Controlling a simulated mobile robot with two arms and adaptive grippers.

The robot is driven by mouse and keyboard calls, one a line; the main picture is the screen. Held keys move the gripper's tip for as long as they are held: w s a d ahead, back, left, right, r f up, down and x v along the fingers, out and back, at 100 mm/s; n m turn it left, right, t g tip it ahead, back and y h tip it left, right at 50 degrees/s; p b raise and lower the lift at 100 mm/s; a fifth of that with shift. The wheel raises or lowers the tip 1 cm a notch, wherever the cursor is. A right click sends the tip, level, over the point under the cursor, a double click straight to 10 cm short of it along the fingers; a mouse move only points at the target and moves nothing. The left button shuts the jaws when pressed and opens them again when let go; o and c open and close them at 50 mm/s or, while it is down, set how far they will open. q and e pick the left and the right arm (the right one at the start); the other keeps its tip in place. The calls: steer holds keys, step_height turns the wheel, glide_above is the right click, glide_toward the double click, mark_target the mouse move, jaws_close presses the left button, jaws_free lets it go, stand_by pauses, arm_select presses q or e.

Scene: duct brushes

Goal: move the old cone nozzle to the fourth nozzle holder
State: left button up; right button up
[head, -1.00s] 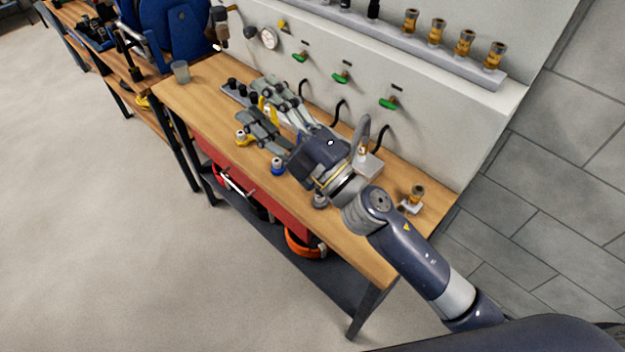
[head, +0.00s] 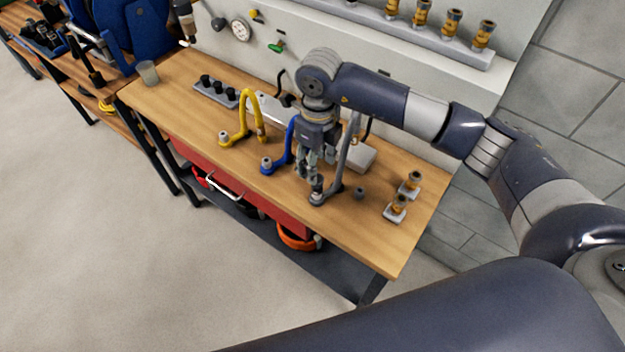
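My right gripper (head: 316,190) points straight down over the bench, its narrow fingers close together beside the foot of the grey curved hose (head: 346,160). Whether the fingers hold anything is too small to tell. I cannot single out the old cone nozzle. A grey strip (head: 203,91) with several black pieces upright on it lies at the back left of the bench. My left gripper is out of view.
A yellow curved hose (head: 246,115) and a blue one (head: 289,140) stand left of my gripper. A pale box (head: 357,155) lies behind it. A grey cup (head: 148,72) stands far left. Brass fittings line the wall shelf (head: 440,42). The bench's front right (head: 345,235) is clear.

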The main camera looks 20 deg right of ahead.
mark_target(317, 184)
steer(key=shift+d, duration=0.2)
step_height(317, 184, down, 8)
steer(key=b, duration=0.5)
steer(key=shift+f+b, duration=0.55)
steer(key=shift+b, duration=0.15)
steer(key=shift+b, duration=0.4)
stand_by(0.7)
